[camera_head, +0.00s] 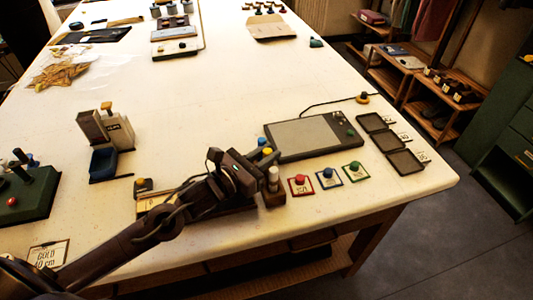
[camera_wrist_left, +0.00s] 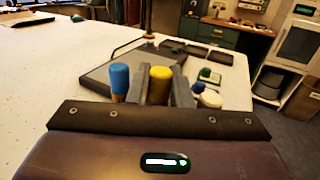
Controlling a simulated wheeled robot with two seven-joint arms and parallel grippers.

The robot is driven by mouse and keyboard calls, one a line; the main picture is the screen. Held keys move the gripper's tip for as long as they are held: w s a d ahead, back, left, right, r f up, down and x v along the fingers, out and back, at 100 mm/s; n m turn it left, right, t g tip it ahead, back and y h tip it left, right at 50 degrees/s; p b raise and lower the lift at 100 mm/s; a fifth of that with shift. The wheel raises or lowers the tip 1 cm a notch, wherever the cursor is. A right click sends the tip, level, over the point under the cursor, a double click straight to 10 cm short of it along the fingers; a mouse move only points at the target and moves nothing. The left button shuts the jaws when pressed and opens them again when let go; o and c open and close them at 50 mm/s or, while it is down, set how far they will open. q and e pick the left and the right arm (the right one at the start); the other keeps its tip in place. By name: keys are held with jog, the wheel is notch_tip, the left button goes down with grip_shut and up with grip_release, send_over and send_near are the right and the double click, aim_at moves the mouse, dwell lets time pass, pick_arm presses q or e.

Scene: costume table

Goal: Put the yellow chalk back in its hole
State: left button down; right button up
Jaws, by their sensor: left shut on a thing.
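The yellow chalk (camera_head: 267,151) shows at the tip of my left gripper (camera_head: 256,166). In the left wrist view the yellow chalk (camera_wrist_left: 160,82) stands upright between the two grey fingers (camera_wrist_left: 162,92), which are shut on it. A blue chalk (camera_wrist_left: 120,79) stands just left of the fingers, and a white chalk (camera_wrist_left: 209,98) to their right. In the head view the white chalk (camera_head: 273,173) stands at the wooden holder (camera_head: 273,198), whose end shows below my gripper. My gripper hides most of the holder and its holes, so I cannot tell whether the yellow chalk's lower end is in one.
A grey tablet (camera_head: 305,138) lies just behind the gripper. Red (camera_head: 300,185), blue (camera_head: 328,178) and green (camera_head: 355,172) cards with knobs lie to the right. Dark trays (camera_head: 404,161) are near the right edge.

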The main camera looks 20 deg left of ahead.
pick_arm(q)
jog(key=shift+f+b, duration=0.35)
jog(key=c, duration=1.2)
grip_release()
jog(key=shift+c, duration=0.2)
jog(key=shift+r+p, duration=2.15)
jog(key=shift+r, duration=1.4)
jog(key=shift+f, duration=0.1)
